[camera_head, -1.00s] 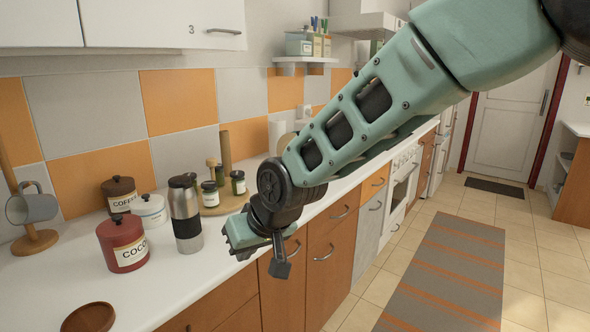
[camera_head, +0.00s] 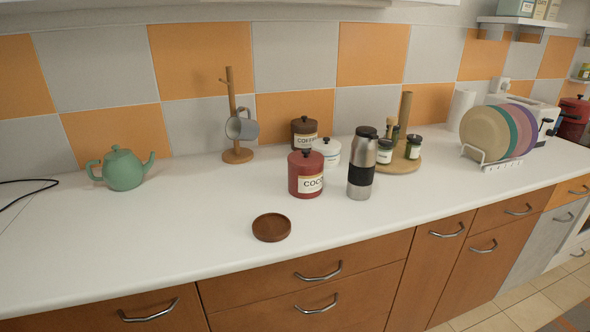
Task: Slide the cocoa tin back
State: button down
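The red cocoa tin (camera_head: 305,176) stands upright on the white counter, its lid with a dark knob on top. Its label faces front and right. The brown coffee tin (camera_head: 303,133) and a white lidded tin (camera_head: 327,152) stand behind it, close together and partly hidden by it. A steel and black flask (camera_head: 361,165) stands just to its right, a small gap apart. My gripper is not in the current view, so its state and its place relative to the tin do not show.
A round brown wooden coaster (camera_head: 271,227) lies in front of the cocoa tin. A mug stand (camera_head: 237,155) and green teapot (camera_head: 122,169) are to the left. A round board (camera_head: 397,165) with jars and a plate rack (camera_head: 488,160) are to the right. The front-left counter is clear.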

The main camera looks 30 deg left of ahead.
aim_at(301, 183)
jog(key=j+u, duration=0.15)
jog(key=u, duration=0.9)
jog(key=i+j+z, duration=0.2)
jog(key=z, duration=0.2)
jog(key=i+j+z, duration=0.15)
jog(key=j+z, duration=0.2)
jog(key=i+j+z, duration=0.15)
jog(key=j+z, duration=0.6)
jog(key=i+j, duration=0.05)
jog(key=j, duration=0.05)
